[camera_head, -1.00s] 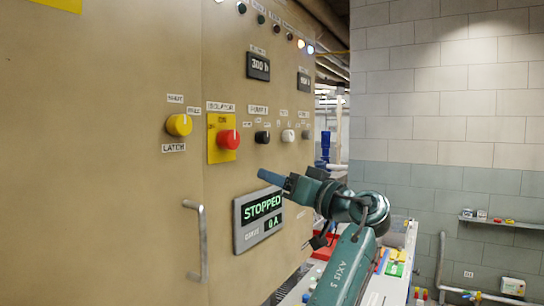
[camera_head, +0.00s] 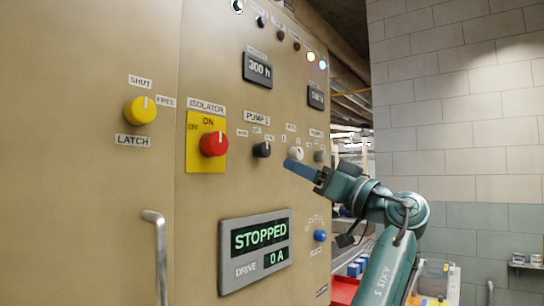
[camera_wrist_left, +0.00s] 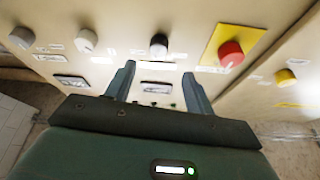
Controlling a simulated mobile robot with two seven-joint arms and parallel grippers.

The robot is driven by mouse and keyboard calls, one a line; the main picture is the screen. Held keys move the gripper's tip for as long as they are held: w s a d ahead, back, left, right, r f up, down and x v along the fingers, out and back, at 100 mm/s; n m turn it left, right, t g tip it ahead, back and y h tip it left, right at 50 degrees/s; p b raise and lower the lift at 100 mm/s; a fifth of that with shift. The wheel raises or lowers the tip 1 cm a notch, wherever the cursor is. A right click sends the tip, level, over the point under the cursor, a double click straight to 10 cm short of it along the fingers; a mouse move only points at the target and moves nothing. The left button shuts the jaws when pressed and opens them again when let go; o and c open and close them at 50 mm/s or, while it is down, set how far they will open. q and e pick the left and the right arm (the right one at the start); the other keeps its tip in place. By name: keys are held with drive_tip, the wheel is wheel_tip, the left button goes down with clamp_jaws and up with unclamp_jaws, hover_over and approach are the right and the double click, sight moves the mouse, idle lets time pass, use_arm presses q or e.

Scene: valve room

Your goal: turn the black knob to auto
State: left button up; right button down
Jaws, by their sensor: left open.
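The black knob (camera_head: 262,149) sits on the tan cabinet panel under the "PUMP 1" label, right of the red isolator knob. Its small position labels are too blurred to read. My left gripper (camera_head: 288,164) is just right of and below the knob in the head view, apart from it. In the left wrist view, the gripper (camera_wrist_left: 162,78) is open and empty, and the black knob (camera_wrist_left: 158,45) shows beyond the gap between its fingers. My right gripper is not in view.
The red isolator knob (camera_head: 214,144) on its yellow plate and the yellow latch knob (camera_head: 140,110) are to the left. A white knob (camera_head: 296,153) and a grey knob (camera_head: 319,156) are close on the right. A "STOPPED" display (camera_head: 256,248) and a metal handle (camera_head: 158,255) are below.

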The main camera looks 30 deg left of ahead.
sight(267, 153)
use_arm(q)
drive_tip(key=p+x, duration=0.1)
drive_tip(key=x, duration=0.7)
drive_tip(key=shift+a+r+p, duration=0.1)
drive_tip(key=shift+p, duration=0.25)
drive_tip(key=shift+w+a+r, duration=0.1)
drive_tip(key=shift+a, duration=0.55)
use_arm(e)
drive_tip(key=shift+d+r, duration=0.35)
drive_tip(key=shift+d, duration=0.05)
use_arm(q)
drive_tip(key=shift+c, duration=0.2)
drive_tip(key=c, duration=0.9)
drive_tip(key=shift+c, duration=0.2)
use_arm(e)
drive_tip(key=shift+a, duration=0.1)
